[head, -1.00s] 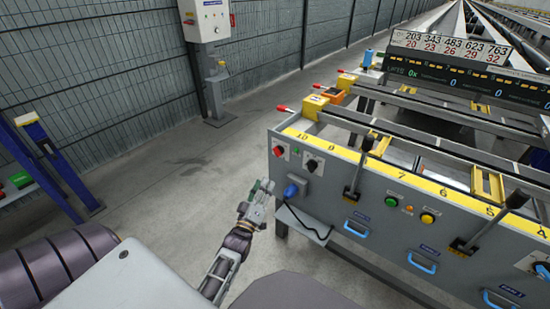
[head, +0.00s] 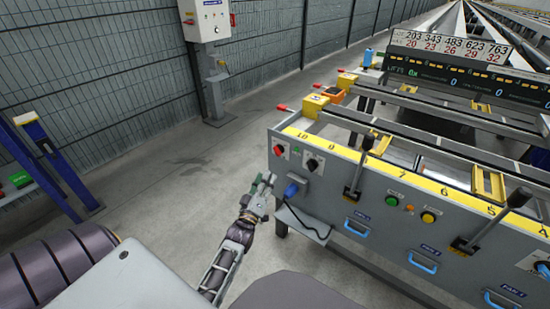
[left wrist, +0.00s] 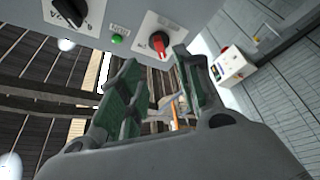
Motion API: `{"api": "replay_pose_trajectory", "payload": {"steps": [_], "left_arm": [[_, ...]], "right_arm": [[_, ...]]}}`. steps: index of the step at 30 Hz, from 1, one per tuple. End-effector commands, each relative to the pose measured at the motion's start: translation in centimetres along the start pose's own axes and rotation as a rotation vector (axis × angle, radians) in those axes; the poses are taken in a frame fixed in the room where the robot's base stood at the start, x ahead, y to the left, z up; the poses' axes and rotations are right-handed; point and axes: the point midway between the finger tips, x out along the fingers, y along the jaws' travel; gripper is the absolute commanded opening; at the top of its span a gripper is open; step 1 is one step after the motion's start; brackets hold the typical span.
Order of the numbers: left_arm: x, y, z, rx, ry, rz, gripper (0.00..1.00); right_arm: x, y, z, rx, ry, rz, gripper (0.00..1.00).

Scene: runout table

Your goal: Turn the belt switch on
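On the left end of the grey table front panel is a red rotary switch (head: 279,151) on a white plate. A black rotary switch (head: 312,164) on a white plate sits to its right. The labels are too small to tell which is the belt switch. The left wrist view shows the red switch (left wrist: 158,42), a small green lamp (left wrist: 117,39) and the black switch (left wrist: 72,12). My left gripper (head: 262,182) is open and empty, below and left of the red switch, apart from the panel. Its spread fingers (left wrist: 158,85) show below the red switch. My right gripper is out of view.
A blue plug (head: 294,188) with a black cable and a small shelf (head: 303,224) sit below the switches. Levers, including one (head: 358,172), stick out farther right. Left of the table the floor (head: 165,190) is clear, up to a blue stand (head: 52,165).

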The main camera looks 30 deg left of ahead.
Motion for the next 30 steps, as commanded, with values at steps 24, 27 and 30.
{"api": "replay_pose_trajectory", "payload": {"steps": [24, 27, 30], "left_arm": [[7.3, 0.0, 0.1, 0.0, 0.001, 0.001, 0.35], [8.1, 0.0, 0.0, 0.001, 0.001, 0.001, 0.35], [9.0, 0.0, 0.0, 0.0, 0.001, 0.001, 0.35]], "right_arm": [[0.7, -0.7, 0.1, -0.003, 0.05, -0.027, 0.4], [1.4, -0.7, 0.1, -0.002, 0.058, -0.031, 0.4], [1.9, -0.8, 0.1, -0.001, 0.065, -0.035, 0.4]]}}
